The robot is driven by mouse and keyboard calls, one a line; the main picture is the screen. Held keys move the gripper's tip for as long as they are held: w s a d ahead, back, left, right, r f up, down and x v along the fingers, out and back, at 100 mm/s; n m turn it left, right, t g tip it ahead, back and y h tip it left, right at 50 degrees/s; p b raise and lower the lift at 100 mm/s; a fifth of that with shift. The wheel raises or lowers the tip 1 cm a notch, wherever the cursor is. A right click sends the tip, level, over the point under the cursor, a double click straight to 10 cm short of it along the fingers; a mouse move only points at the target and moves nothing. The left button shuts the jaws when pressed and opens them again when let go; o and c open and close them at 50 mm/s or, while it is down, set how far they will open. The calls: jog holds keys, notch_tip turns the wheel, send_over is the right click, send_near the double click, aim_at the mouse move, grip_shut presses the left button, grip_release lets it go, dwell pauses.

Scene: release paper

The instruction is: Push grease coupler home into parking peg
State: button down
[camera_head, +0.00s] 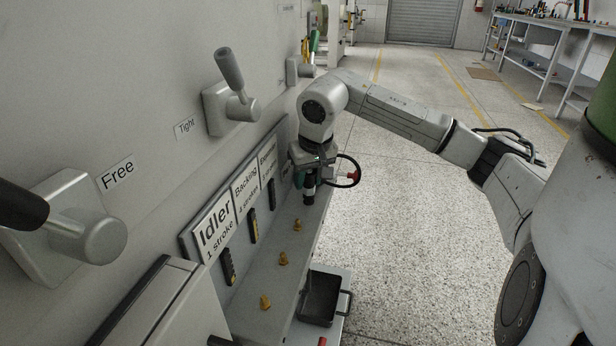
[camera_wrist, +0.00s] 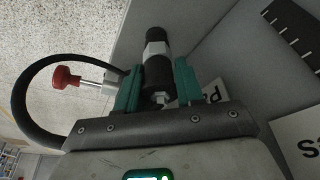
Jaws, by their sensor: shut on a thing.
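The grease coupler is a black cylinder with a silver collar. It shows in the wrist view (camera_wrist: 156,70) between the green fingers of my gripper (camera_wrist: 157,88), which are shut on it. In the head view the coupler (camera_head: 309,193) hangs below my gripper (camera_head: 308,176), above the far part of the grey ledge (camera_head: 245,285). A black hose (camera_wrist: 17,100) loops from it at the side, near a red knob (camera_wrist: 66,78). I cannot make out the parking peg in either view; it may be hidden by my gripper and the coupler.
Several brass fittings (camera_head: 283,259) stand along the ledge, nearer than the coupler. Signs (camera_head: 214,226) line the wall behind. A black tray (camera_head: 321,296) sits below the ledge.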

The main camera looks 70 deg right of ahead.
jog(key=shift+f+b, duration=0.7)
jog(key=shift+f, duration=0.1)
jog(key=c, duration=0.6)
grip_release()
jog(key=p+v, duration=0.4)
jog(key=v, duration=0.6)
jog(key=shift+a+r+p, duration=0.1)
jog(key=shift+r+p, duration=0.2)
jog(key=shift+p, duration=0.05)
